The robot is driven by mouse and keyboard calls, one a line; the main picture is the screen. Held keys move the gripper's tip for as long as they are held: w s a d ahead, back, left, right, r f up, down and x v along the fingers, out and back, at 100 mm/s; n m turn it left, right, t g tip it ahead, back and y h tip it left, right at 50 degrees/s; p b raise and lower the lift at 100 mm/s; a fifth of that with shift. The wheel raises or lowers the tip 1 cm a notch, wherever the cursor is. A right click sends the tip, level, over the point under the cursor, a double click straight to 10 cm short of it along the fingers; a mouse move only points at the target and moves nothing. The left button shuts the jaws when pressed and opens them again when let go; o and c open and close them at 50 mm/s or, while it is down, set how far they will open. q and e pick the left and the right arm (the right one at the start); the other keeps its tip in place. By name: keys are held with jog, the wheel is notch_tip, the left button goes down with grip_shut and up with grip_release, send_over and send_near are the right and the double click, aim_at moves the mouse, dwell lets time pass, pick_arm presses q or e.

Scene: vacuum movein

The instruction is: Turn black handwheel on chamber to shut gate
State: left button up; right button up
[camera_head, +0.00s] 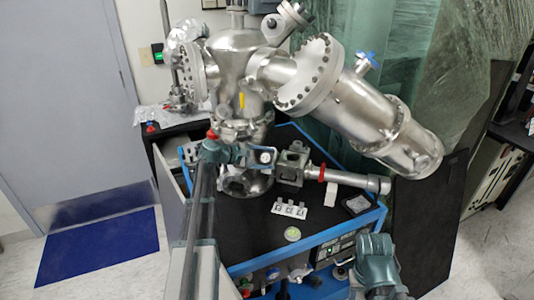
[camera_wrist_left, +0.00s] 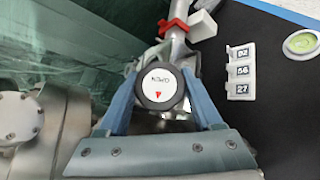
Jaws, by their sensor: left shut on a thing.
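The black handwheel (camera_wrist_left: 143,101) has a white face with the word OPEN and a red mark, upside down in the left wrist view. In the head view the handwheel (camera_head: 265,157) sits at the front of the steel chamber (camera_head: 236,60), beside a grey valve body (camera_head: 291,166). My left gripper (camera_wrist_left: 161,92) is shut on the handwheel, with one blue finger on each side of its rim. The left gripper also shows in the head view (camera_head: 262,156). My right arm shows at the lower right of the head view; its fingers cannot be made out. The gate is hidden.
A white number block (camera_head: 290,209) and a round green-faced level (camera_head: 292,234) lie on the black bench top (camera_head: 245,220). A pipe with a red clamp (camera_head: 321,173) runs right from the valve body. A large steel cylinder (camera_head: 365,110) overhangs the right side.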

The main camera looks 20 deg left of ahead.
pick_arm(q)
jog(key=m+g+p, duration=0.2)
jog(key=m, duration=0.1)
jog(key=shift+r, duration=0.15)
jog(key=shift+m+g+p, duration=0.3)
jog(key=shift+g+p, duration=0.05)
jog(key=shift+g, duration=0.05)
dwell(0.3)
jog(key=o, duration=1.4)
jog(key=shift+f, duration=0.25)
